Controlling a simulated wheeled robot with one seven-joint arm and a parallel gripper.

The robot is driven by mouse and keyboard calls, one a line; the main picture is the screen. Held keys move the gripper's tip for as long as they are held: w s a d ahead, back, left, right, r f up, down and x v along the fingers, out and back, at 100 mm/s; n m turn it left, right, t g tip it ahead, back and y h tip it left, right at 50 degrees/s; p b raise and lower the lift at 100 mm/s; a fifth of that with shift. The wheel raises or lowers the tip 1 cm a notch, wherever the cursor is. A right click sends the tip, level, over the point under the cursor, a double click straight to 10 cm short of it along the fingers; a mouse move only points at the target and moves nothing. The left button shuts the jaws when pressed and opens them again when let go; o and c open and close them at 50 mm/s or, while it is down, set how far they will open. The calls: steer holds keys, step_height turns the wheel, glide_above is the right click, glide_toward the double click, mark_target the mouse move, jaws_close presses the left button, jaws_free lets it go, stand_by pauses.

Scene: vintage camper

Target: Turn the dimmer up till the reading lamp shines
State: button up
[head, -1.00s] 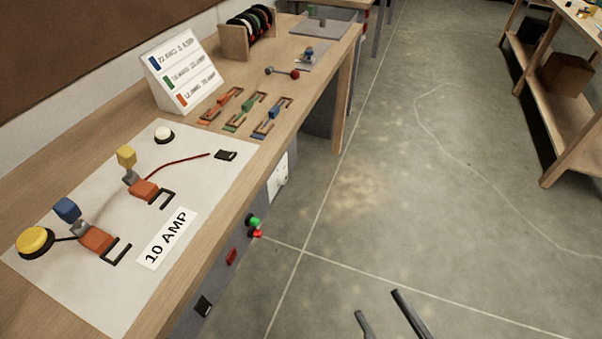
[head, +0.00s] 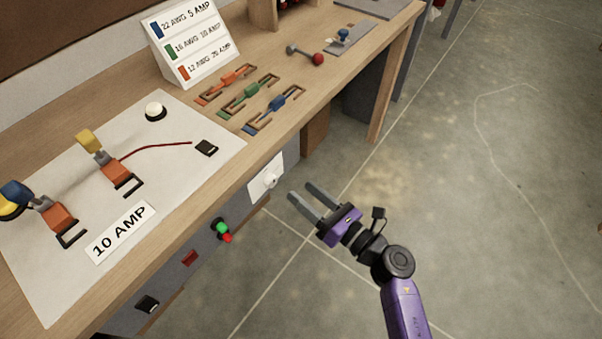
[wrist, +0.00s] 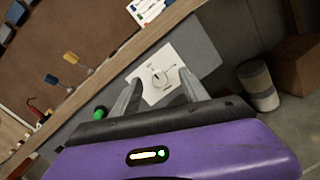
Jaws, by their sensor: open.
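The dimmer looks to be the pale round knob (head: 270,180) on a white plate (head: 258,186) on the bench's front face. In the wrist view, the knob (wrist: 159,79) shows between my fingertips, with markings around it on the plate (wrist: 178,60). My gripper (head: 301,190) is open and empty. It is in front of the plate, to its right in the head view, with its fingers pointing toward the bench. I see no gap closed between fingers and knob. I cannot make out a reading lamp in either view.
Green and red buttons (head: 222,230) sit on the bench front left of the plate. The bench top (head: 225,165) above holds a white mat (head: 60,280), coloured clips and a wire-gauge sign (head: 192,42). The floor (head: 450,170) to the right is clear.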

mark_target(274, 182)
steer(key=shift+w+a+f+n+g, duration=0.3)
steer(key=shift+w+a+n, duration=0.35)
steer(key=shift+a, duration=0.45)
steer(key=shift+w+a+f+n+g, duration=0.15)
steer(key=shift+w+a+f+n, duration=0.15)
steer(key=shift+w+a+n, duration=0.55)
steer(key=shift+w+a+f+n+g, duration=0.3)
steer(key=shift+w+a, duration=0.15)
steer(key=shift+a, duration=0.9)
jaws_close()
